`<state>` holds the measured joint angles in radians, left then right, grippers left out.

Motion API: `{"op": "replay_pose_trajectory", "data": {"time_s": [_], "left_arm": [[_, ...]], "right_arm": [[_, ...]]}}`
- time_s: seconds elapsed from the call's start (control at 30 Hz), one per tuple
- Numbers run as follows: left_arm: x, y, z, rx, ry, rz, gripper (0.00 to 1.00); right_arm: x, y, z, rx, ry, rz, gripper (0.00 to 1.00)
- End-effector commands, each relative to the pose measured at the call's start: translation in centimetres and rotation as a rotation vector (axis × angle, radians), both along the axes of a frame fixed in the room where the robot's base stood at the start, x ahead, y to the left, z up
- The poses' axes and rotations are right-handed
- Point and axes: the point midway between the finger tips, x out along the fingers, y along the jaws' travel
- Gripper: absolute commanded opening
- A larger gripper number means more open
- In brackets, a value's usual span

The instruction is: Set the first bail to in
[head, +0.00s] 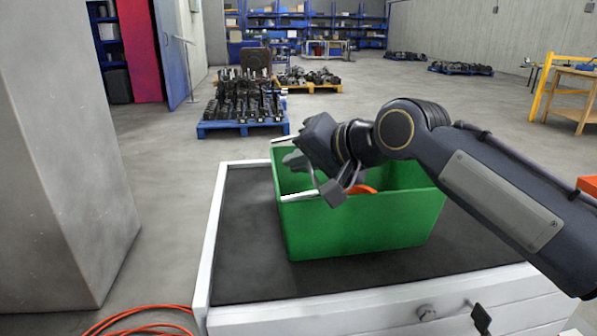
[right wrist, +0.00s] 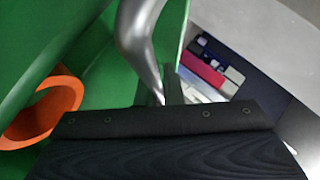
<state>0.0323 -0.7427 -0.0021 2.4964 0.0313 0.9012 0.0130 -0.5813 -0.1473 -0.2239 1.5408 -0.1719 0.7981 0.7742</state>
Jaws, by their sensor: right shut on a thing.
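A green crate (head: 365,228) stands on a dark-topped bench. A grey metal bail (head: 312,176) shows at the crate's left end, partly hidden by my right gripper (head: 318,172). My right gripper is at that end, over the rim, and is shut on the bail. In the right wrist view the bail (right wrist: 138,38) is a bent silver rod running down to the jaws (right wrist: 165,95); the grip itself is mostly hidden. An orange round part (right wrist: 45,108) lies inside the crate, and its edge shows in the head view (head: 362,189). My left gripper is out of view.
The bench top (head: 245,235) has a white raised edge and is clear left of the crate. A grey pillar (head: 60,170) stands at the left. A blue pallet of dark parts (head: 243,125) stands on the floor behind. An orange cable (head: 140,325) lies at the lower left.

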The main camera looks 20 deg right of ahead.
Motion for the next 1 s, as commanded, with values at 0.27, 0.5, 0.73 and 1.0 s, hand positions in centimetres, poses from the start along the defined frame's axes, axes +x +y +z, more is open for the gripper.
{"op": "replay_pose_trajectory", "data": {"time_s": [0.27,0.5,0.73,1.0], "left_arm": [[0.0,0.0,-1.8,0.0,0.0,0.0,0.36],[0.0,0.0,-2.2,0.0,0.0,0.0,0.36],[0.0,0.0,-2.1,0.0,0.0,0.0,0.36],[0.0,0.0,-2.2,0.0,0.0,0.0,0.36]], "right_arm": [[0.0,0.0,-0.7,0.121,-0.023,0.001,0.0],[0.0,0.1,-0.8,0.157,-0.03,0.001,0.0],[0.0,0.1,-0.8,0.159,-0.029,0.002,0.0],[0.0,0.1,-0.8,0.159,-0.027,0.002,0.21]]}}
